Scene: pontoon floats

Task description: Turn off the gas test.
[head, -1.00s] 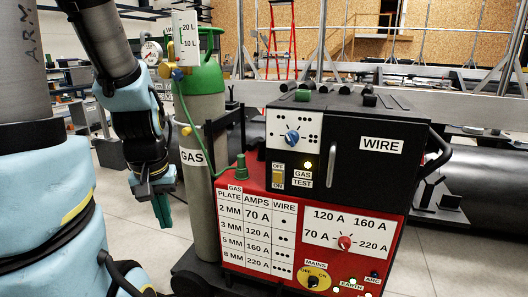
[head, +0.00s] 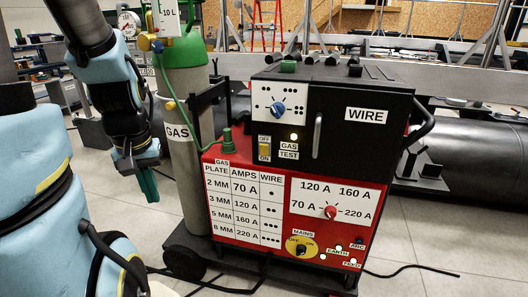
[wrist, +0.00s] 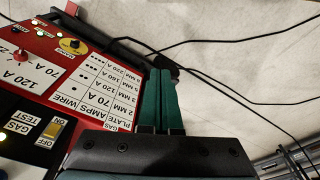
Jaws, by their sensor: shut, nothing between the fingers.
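The gas test switch (head: 264,147) is a small yellow rocker on the front of the welding machine (head: 248,200), with OFF above it and ON below it. A lamp (head: 293,136) beside it, above the GAS TEST label (head: 289,151), is lit. The switch also shows upside down at the lower left of the wrist view (wrist: 53,128). My gripper (head: 147,187) has green fingers, shut and empty. The fingers also show in the wrist view (wrist: 162,76).
A gas cylinder (head: 183,90) with a green top stands left of the machine, and a green hose (head: 189,122) runs between them. Black cables (head: 410,268) lie on the floor. Pipes and rails stand behind.

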